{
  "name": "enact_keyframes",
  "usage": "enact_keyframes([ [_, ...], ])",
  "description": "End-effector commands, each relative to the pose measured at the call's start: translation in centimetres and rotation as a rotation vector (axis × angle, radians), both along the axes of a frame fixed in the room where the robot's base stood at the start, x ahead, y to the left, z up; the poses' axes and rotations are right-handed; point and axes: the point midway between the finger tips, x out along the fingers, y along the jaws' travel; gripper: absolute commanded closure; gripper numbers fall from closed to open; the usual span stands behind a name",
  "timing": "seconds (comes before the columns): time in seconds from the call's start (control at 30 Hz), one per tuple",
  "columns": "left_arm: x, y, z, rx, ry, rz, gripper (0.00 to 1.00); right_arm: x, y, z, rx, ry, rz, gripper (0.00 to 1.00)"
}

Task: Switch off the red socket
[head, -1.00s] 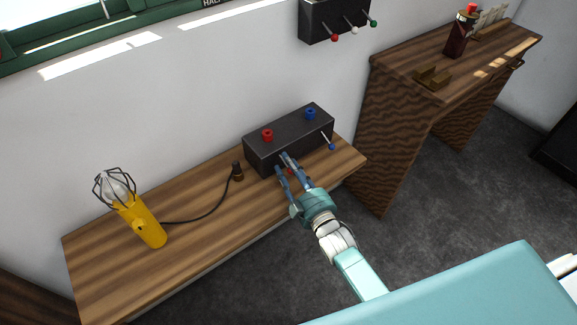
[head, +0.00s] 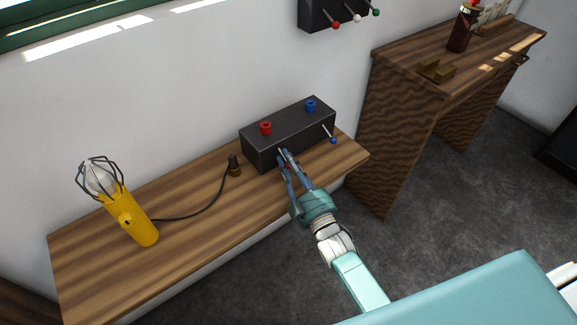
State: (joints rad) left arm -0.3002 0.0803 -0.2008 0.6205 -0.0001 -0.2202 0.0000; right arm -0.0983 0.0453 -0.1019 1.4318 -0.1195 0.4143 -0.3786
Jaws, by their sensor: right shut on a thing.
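A black box (head: 262,152) stands at the back of the wooden bench. The red socket (head: 265,128) is on the left of its top, and a blue socket (head: 311,105) is on the right. A lever with a blue knob (head: 333,139) sticks out of the front on the right. My right gripper (head: 289,157) is at the front face below the red socket, its fingers closed around the lever there. Most of that lever is hidden by the fingers. My left gripper is not in view.
A wall box (head: 319,14) with red, white and green knobs hangs above. A wooden desk (head: 400,58) stands at right.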

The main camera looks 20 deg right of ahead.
Motion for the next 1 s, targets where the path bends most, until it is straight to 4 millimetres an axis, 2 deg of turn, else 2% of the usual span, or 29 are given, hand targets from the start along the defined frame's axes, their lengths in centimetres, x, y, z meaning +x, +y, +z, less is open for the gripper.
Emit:
enact_keyframes([
  [0.23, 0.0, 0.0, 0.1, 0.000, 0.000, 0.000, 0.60, -0.2, 0.3, -0.5, -0.003, 0.013, 0.005, 1.00],
  [0.27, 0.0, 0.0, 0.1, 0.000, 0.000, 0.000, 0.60, -0.2, 0.3, -0.5, -0.003, 0.013, 0.005, 0.80],
  [0.33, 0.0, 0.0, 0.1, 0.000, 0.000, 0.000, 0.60, -0.2, 0.4, -0.6, -0.003, 0.014, 0.006, 0.66],
  [0.6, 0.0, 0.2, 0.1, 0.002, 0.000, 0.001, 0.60, -0.1, 0.2, -0.3, -0.002, 0.009, 0.003, 0.65],
  [0.73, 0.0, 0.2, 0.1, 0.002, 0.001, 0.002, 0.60, -0.8, 0.0, -0.4, -0.002, 0.008, 0.002, 0.65],
  [0.87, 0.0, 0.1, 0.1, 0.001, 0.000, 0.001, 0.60, -2.8, -0.3, -0.8, -0.002, 0.012, 0.002, 0.65],
  [1.0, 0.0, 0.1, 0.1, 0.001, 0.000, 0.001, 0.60, -5.8, -0.7, -1.4, -0.003, 0.012, 0.003, 0.65],
])
